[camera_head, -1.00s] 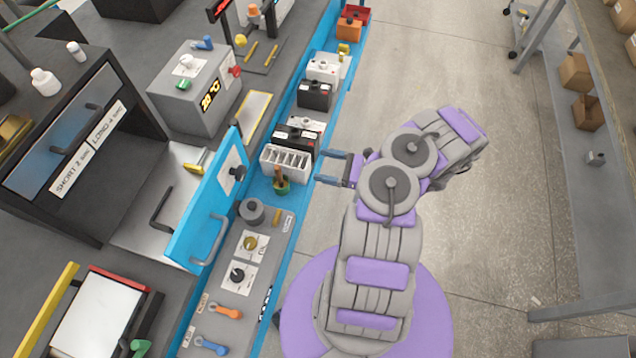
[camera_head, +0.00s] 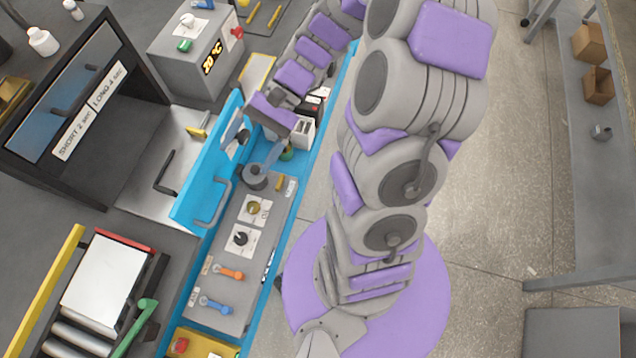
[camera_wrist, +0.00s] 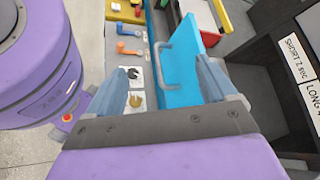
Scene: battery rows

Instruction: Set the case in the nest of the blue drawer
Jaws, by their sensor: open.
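A blue panel with a grey handle (camera_head: 190,207), which looks like the blue drawer's front, stands upright beside the control strip. It also shows in the wrist view (camera_wrist: 204,33). I cannot make out a nest in it. A white slotted case (camera_head: 303,131) stands in the blue-edged row, partly hidden by my arm; I cannot tell if it is the task's case.
Dials and an orange lever (camera_head: 229,272) and a blue lever (camera_head: 214,305) lie along the strip. A grey box reading 20 °C (camera_head: 190,55) and a dark oven-like cabinet (camera_head: 75,100) stand left. A roller tray (camera_head: 105,270) is at lower left.

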